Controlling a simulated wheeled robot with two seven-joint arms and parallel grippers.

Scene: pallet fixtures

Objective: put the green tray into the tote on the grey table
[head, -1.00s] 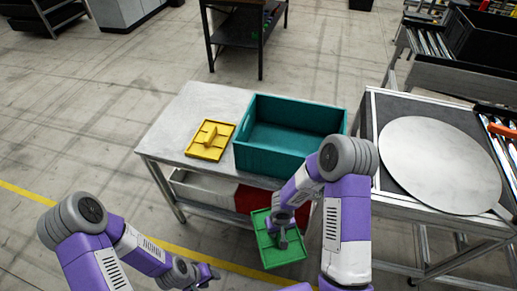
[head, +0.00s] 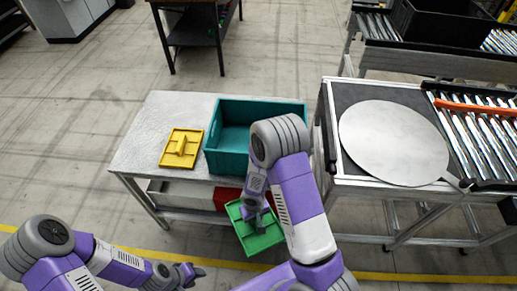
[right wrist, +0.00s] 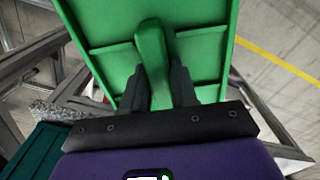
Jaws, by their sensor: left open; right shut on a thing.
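The green tray (head: 252,238) hangs in front of the grey table (head: 140,140), below the height of its top. My right gripper (head: 258,215) is shut on the tray's raised middle handle; the right wrist view shows the handle (right wrist: 152,65) between the two fingers (right wrist: 158,85). The teal tote (head: 228,160) stands on the right part of the grey table. It looks empty where I can see inside; my right arm covers its right part. Its edge also shows in the right wrist view (right wrist: 35,150). My left gripper (head: 190,275) is open and empty, low at the front left.
A yellow tray (head: 181,148) with a handle lies on the grey table left of the tote. A red bin (head: 227,197) sits on the lower shelf. A stand with a round pale plate (head: 392,140) and a roller conveyor (head: 475,130) are at the right.

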